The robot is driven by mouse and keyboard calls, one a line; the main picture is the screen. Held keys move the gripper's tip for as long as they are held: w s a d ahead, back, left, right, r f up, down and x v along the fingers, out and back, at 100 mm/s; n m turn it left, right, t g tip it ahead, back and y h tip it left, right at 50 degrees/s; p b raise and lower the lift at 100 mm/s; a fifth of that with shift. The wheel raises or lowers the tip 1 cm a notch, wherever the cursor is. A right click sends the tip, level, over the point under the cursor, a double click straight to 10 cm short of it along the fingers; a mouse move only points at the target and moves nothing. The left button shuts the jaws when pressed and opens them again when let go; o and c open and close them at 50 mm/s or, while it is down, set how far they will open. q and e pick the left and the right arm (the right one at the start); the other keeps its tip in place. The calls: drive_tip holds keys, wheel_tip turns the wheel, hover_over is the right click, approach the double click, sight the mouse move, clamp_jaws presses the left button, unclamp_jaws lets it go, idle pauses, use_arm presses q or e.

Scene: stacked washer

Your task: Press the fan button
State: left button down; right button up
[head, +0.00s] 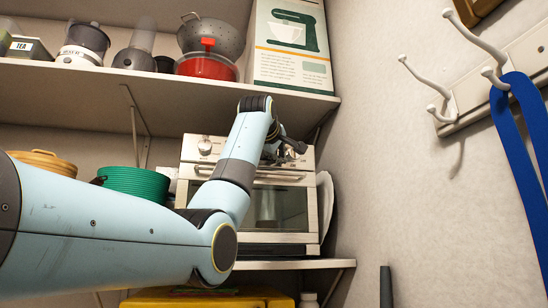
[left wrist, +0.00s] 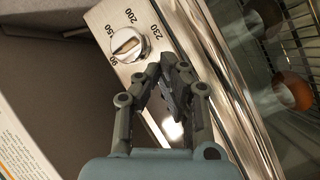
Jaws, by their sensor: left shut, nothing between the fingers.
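A silver toaster oven (head: 188,152) stands on the lower shelf; its front panel (left wrist: 105,18) fills the middle of the left wrist view. A round knob (head: 205,146) sits at the left of its panel; in the left wrist view this knob (left wrist: 128,44) has temperature numbers around it. My left gripper (head: 292,148) is at the right part of the panel, above the door handle. In the left wrist view the gripper (left wrist: 170,64) is shut and empty, fingertips close to the panel; contact cannot be told. No fan button can be made out; the gripper covers part of the panel.
Green stacked bowls (head: 135,183) stand left of the oven. A white plate (head: 325,205) leans at its right, near the wall (head: 375,180).

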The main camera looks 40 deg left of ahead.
idle(0.3)
use_arm(q)
drive_tip(key=shift+s+d+b, duration=0.35)
drive_tip(key=shift+s+d, duration=0.1)
drive_tip(key=shift+d, duration=0.1)
drive_tip(key=shift+s+d+b, duration=1.3)
drive_tip(key=shift+s+d, duration=0.65)
drive_tip(key=shift+d, duration=0.3)
